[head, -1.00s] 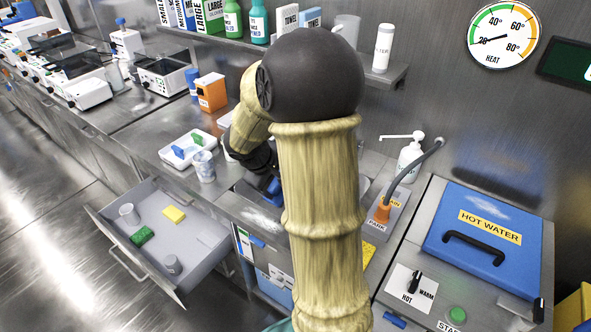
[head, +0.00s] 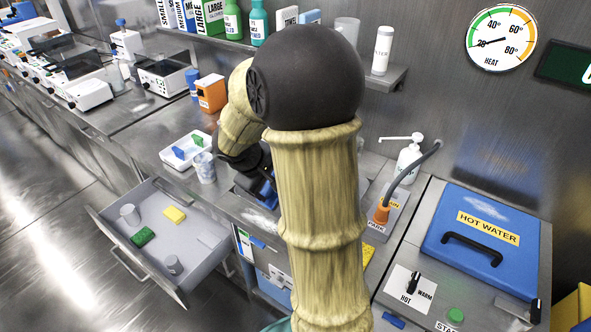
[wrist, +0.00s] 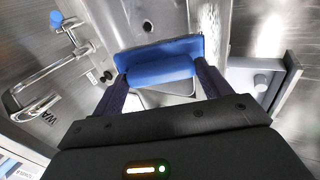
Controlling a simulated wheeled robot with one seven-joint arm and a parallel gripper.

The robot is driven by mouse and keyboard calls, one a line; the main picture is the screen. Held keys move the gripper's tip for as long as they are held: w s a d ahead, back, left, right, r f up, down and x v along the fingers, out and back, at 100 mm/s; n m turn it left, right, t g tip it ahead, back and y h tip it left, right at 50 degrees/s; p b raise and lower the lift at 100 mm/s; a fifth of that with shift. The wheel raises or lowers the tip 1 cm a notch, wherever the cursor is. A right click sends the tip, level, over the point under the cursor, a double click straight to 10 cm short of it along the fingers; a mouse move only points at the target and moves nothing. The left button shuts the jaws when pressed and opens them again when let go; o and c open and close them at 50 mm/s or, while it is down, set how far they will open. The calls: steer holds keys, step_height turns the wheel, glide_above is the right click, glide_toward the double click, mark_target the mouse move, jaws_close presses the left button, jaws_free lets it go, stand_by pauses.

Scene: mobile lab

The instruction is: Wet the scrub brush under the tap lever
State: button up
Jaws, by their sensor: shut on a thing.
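In the wrist view my gripper (wrist: 161,74) is shut on the blue scrub brush (wrist: 160,54), which spans between its two fingers. Its bristles cannot be made out. To the left is a chrome tap (wrist: 62,72) with a blue-ended lever (wrist: 58,19); the brush is apart from both. No running water can be made out. Behind the brush is a steel basin (wrist: 140,12). In the head view my arm covers most of the sink area, and only a bit of blue shows beside my gripper.
An open drawer (head: 200,262) with cups and sponges juts out at the lower left. A white tray (head: 172,163) and a patterned cup (head: 205,168) stand on the counter. At right are a pump bottle (head: 407,163), an orange-based hose (head: 381,212) and the blue hot water lid (head: 470,240).

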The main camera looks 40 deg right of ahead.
steer(key=shift+s+a+r+p, duration=0.2)
steer(key=shift+s+a+r, duration=0.05)
steer(key=shift+a+r, duration=0.25)
steer(key=shift+s+a+r+p, duration=0.2)
steer(key=shift+a+r, duration=0.2)
steer(key=shift+a, duration=0.15)
steer(key=shift+w, duration=0.1)
